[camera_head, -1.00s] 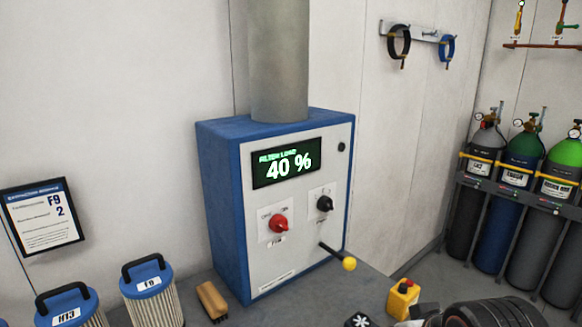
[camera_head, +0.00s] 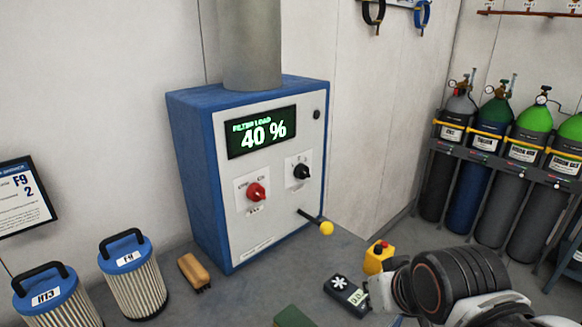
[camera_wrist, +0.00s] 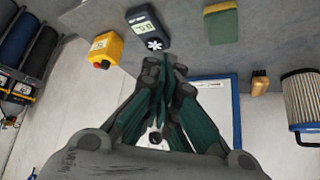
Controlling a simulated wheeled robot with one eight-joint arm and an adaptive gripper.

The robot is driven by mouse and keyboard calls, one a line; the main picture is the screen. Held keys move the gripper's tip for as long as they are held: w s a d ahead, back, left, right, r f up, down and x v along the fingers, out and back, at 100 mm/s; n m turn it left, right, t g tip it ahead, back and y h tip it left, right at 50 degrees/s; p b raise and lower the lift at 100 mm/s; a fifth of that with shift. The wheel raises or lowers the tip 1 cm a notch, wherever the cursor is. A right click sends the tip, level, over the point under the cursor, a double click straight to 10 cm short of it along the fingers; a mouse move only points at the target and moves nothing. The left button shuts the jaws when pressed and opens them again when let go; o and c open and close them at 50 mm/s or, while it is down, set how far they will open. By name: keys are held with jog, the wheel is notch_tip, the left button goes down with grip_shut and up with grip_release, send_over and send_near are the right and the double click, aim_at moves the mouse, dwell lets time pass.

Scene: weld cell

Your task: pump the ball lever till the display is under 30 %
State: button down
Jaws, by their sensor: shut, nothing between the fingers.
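The blue and white filter cabinet (camera_head: 290,215) stands on the bench, and its display (camera_head: 262,131) reads "FILTER LOAD 40 %". The lever with a yellow ball (camera_head: 326,228) sticks out of the lower right of its front panel. A red knob (camera_head: 256,191) and a black knob (camera_head: 301,171) sit above it. My gripper (camera_wrist: 168,62) is shut and empty in the wrist view, with the cabinet's front panel (camera_wrist: 215,100) behind and beside it. The ball lever is not visible in the wrist view. In the head view my arm is at the lower right, apart from the lever.
A yellow box with a red button (camera_head: 378,257) and a dark handheld meter (camera_head: 345,294) lie on the bench near my arm. A green sponge-like block (camera_head: 293,317), a brush (camera_head: 194,271) and two filter cartridges (camera_head: 133,275) stand left. Gas cylinders (camera_head: 475,165) stand at right.

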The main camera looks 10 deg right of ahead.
jog(key=w+r+m+t+y+p, duration=0.1)
jog(key=w+r+m+p, duration=0.2)
jog(key=w, duration=0.9)
jog(key=w+r+m+p, duration=0.2)
jog(key=w+r+p, duration=0.25)
jog(key=w, duration=0.85)
jog(key=w+d+f+m+y+p, duration=0.1)
jog(key=w+f+p, duration=0.2)
jog(key=w, duration=0.5)
jog(key=shift+w+f+t, duration=0.2)
jog(key=shift+f+t, duration=0.2)
jog(key=shift+f, duration=0.15)
jog(key=shift+f, duration=0.1)
jog(key=b, duration=0.6)
send_near(314, 221)
jog(key=w+d, duration=0.2)
jog(key=w, duration=0.1)
jog(key=shift+w+d+f, duration=0.3)
jog(key=shift+d+f, duration=0.05)
jog(key=shift+f, duration=0.05)
jog(key=shift+f+b, duration=0.35)
jog(key=shift+f, duration=0.05)
